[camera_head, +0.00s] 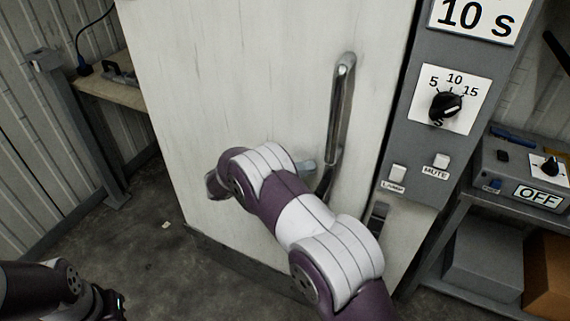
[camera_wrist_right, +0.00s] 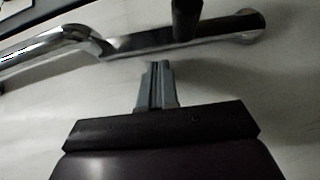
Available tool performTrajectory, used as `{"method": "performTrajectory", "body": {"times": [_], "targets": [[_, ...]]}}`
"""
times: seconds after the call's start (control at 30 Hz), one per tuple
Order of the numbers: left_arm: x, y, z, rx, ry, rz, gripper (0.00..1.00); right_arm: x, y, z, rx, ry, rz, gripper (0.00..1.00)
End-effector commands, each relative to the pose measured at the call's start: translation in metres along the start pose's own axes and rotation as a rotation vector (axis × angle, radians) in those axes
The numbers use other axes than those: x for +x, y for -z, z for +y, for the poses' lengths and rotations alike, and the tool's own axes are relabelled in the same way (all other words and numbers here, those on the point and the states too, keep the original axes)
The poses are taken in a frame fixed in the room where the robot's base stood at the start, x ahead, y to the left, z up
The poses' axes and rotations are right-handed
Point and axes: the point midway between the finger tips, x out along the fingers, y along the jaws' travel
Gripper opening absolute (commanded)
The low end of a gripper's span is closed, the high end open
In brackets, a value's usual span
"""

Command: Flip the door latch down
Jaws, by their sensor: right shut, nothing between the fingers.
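A white door (camera_head: 240,70) stands closed in front of me. A chrome lever handle (camera_head: 341,110) stands upright near its right edge, its lower end bending behind my right arm. In the right wrist view my right gripper's fingers (camera_wrist_right: 157,78) are together, pointing at the chrome bar (camera_wrist_right: 130,43), with a dark round post (camera_wrist_right: 186,20) beyond. I cannot tell whether the fingertips touch the bar. My left gripper (camera_head: 112,303) is partly in view at the lower left; its jaws are unclear.
A grey control panel (camera_head: 408,100) with a dial (camera_head: 445,105) and buttons is right of the door. A small dark catch (camera_head: 380,215) sits below it. A shelf (camera_head: 470,215) with boxes stands at right, a bench (camera_head: 100,88) at left. The floor left of the door is mostly clear.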

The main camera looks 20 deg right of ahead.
Motion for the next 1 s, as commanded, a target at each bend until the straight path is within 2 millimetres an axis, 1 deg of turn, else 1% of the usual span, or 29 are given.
{"method": "performTrajectory", "body": {"times": [0.1,0.2,0.53,0.7,1.0], "targets": [[-0.002,0.000,0.000,0.000,0.000,0.000,0.00,0.007,-0.007,0.001,0.000,0.000,-0.001,0.00],[-0.003,0.000,0.000,0.000,0.000,0.000,0.00,0.009,-0.010,0.000,-0.002,0.001,0.000,0.00],[-0.003,0.000,0.000,0.000,0.000,0.000,0.00,0.010,-0.010,0.000,0.000,0.001,0.000,0.00],[-0.013,0.001,0.000,0.000,0.000,0.000,0.00,0.012,-0.012,0.005,0.022,0.022,0.000,0.00],[-0.022,0.003,0.000,0.000,0.000,0.000,0.00,0.016,-0.017,0.006,0.059,0.060,0.000,0.00]]}}
